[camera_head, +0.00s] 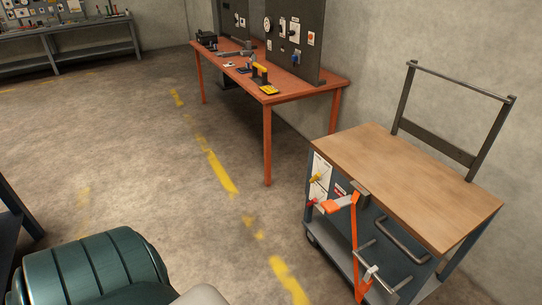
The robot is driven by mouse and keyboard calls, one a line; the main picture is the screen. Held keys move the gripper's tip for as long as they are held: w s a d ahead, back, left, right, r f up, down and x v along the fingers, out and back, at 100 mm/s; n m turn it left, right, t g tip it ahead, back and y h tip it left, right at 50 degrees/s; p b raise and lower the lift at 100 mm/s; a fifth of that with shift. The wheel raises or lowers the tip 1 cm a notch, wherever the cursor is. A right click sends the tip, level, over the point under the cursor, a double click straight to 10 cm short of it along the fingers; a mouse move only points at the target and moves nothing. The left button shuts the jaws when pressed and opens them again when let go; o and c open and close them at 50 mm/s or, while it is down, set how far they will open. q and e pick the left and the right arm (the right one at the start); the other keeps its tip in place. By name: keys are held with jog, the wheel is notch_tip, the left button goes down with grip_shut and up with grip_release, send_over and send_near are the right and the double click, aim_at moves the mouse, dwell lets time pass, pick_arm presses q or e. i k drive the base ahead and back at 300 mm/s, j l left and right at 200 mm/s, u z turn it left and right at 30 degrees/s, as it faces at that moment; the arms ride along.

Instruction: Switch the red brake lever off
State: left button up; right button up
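A small red part (312,202) shows low on the white plate (320,168) at the left end of the cart, below a yellow handle (316,178). It looks like a lever but is too small to tell its position. A larger orange-red bar linkage (355,245) stands at the cart's near side, bent at the top and running down steeply. I cannot tell which of these is the brake lever. Neither of my grippers shows in the head view.
The cart (410,175) has a wooden top and a dark push handle (430,158). An orange workbench (300,88) with tools and a dark panel (292,40) stands behind. A ribbed teal cylinder (90,268) fills the lower left. The floor between is clear.

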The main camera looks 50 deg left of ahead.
aim_at(314, 201)
jog(key=u, duration=1.1)
